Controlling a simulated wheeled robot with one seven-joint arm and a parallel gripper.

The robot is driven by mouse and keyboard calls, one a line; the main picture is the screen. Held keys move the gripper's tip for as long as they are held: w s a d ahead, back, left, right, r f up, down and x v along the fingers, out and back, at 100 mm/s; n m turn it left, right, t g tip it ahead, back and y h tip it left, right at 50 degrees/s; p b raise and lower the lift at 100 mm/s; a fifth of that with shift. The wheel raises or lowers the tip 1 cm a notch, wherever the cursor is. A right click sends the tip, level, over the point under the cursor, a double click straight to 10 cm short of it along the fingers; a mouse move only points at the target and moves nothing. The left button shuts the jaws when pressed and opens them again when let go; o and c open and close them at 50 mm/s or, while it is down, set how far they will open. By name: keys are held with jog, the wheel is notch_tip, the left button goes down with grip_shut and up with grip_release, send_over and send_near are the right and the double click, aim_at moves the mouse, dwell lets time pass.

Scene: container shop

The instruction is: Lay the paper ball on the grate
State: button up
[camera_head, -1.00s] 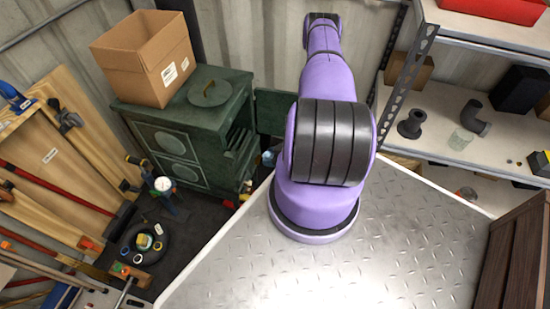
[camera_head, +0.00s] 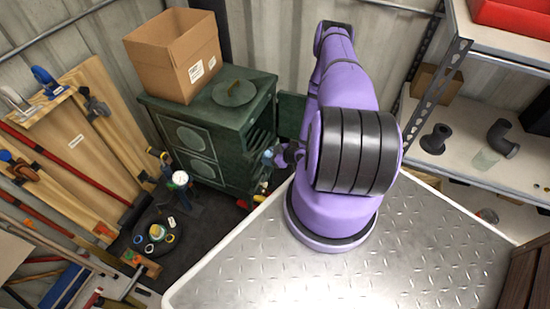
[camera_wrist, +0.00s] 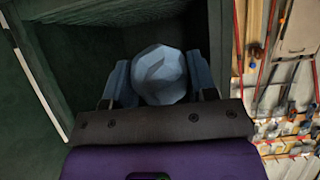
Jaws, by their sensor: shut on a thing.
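The paper ball (camera_wrist: 162,75), pale blue-grey and faceted, is between the two blue fingers of my gripper (camera_wrist: 163,88) in the wrist view. The gripper is shut on it. In the head view my gripper (camera_head: 272,157) shows small beside the open front of the green stove (camera_head: 200,140), partly hidden by my arm. In the wrist view the ball is in front of a dark opening with a pale green edge at left. Dark slats (camera_head: 262,128) show in the stove's opening in the head view. I cannot clearly make out the grate surface.
The stove's open door (camera_head: 292,115) stands close to my arm. A cardboard box (camera_head: 172,60) and a round lid (camera_head: 234,92) are on the stove's top. A metal-topped table (camera_head: 400,255) lies below my arm, and shelves (camera_head: 470,155) stand at right.

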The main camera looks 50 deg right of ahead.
jog(key=shift+w+a+f, duration=0.45)
jog(key=shift+w+a, duration=0.6)
jog(key=shift+w, duration=1.8)
jog(key=shift+w+a+f, duration=0.45)
jog(key=shift+w+a, duration=0.6)
jog(key=shift+w, duration=1.85)
jog(key=shift+w+a+f, duration=0.45)
jog(key=shift+w+a, duration=0.6)
jog(key=shift+w, duration=1.8)
jog(key=shift+f, duration=0.75)
jog(key=shift+s+f, duration=0.2)
jog(key=shift+f, duration=0.05)
jog(key=o, duration=1)
jog(key=shift+s, duration=0.1)
jog(key=v, duration=1)
jog(key=shift+s+d+r, duration=0.1)
jog(key=shift+d+r, duration=0.05)
jog(key=shift+r, duration=0.4)
